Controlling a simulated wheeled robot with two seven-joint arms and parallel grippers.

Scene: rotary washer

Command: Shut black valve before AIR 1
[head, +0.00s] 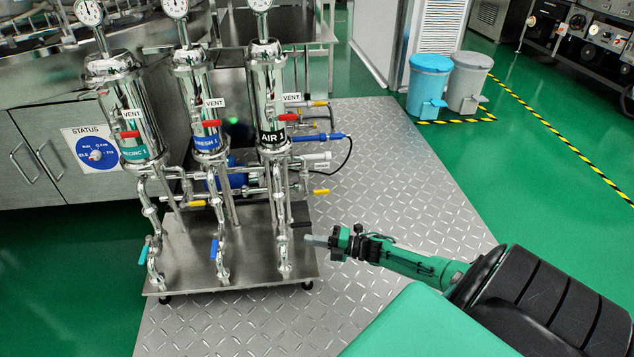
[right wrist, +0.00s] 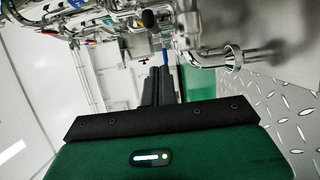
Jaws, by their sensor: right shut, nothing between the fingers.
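The AIR 1 filter housing (head: 271,100) is the rightmost of three steel housings on the stand, with a black AIR 1 label (head: 272,136). The black valve handle (head: 300,225) sticks out sideways, to the right, from the pipe below it. My right gripper (head: 311,240) is shut and empty, with its tips just below and right of this handle. I cannot tell whether they touch it. In the right wrist view the shut fingers (right wrist: 158,86) point towards the pipes, and a dark rounded end (right wrist: 148,18), perhaps the black handle, shows above them. My left gripper is not in view.
A blue handle (head: 214,249) and a teal handle (head: 145,252) sit on the other two pipes. Red VENT handles (head: 279,126) are higher up. A yellow handle (head: 321,192) and other piping stand behind. The metal plate floor (head: 400,190) right of the stand is clear.

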